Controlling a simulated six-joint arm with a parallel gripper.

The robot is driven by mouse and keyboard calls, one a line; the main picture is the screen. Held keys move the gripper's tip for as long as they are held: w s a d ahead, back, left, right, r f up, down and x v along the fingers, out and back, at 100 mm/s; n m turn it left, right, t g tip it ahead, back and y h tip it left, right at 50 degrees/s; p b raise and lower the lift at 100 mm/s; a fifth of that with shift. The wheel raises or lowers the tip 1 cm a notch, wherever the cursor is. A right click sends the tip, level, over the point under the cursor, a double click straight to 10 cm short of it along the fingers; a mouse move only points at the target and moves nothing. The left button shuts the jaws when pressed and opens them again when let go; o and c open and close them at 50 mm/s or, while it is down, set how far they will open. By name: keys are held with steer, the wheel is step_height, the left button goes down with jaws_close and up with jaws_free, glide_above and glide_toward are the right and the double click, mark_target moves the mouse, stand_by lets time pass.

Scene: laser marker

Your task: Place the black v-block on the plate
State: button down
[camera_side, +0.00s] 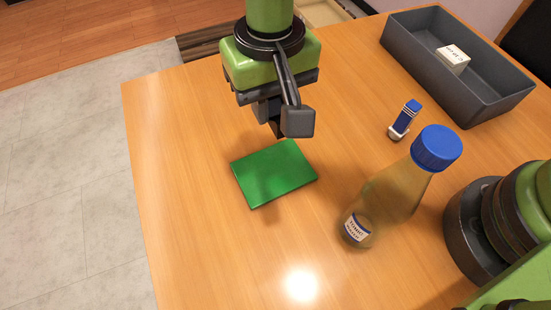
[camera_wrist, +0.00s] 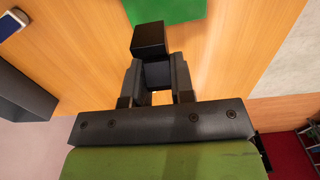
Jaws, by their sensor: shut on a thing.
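The black v-block (camera_wrist: 149,40) is held between the fingertips of my gripper (camera_wrist: 157,70) and juts out beyond them in the wrist view. In the side view my gripper (camera_side: 267,110) is above the back edge of the green plate (camera_side: 275,174), and the v-block is mostly hidden behind the wrist camera. The flat green plate lies on the wooden table; its top is bare. In the wrist view part of the plate (camera_wrist: 170,9) shows at the top edge, beyond the block. The block looks clear of the plate.
A bottle with a blue cap (camera_side: 437,148) stands right of the plate. A small blue and white item (camera_side: 405,119) is behind it. A grey bin (camera_side: 480,104) with a white box (camera_side: 453,58) stands at the back right. The table left of the plate is clear.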

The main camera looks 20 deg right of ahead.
glide_above(268, 160)
step_height(268, 160, down, 5)
steer(key=shift+f, duration=2.45)
steer(key=shift+f, duration=0.15)
steer(key=c, duration=1)
jaws_free()
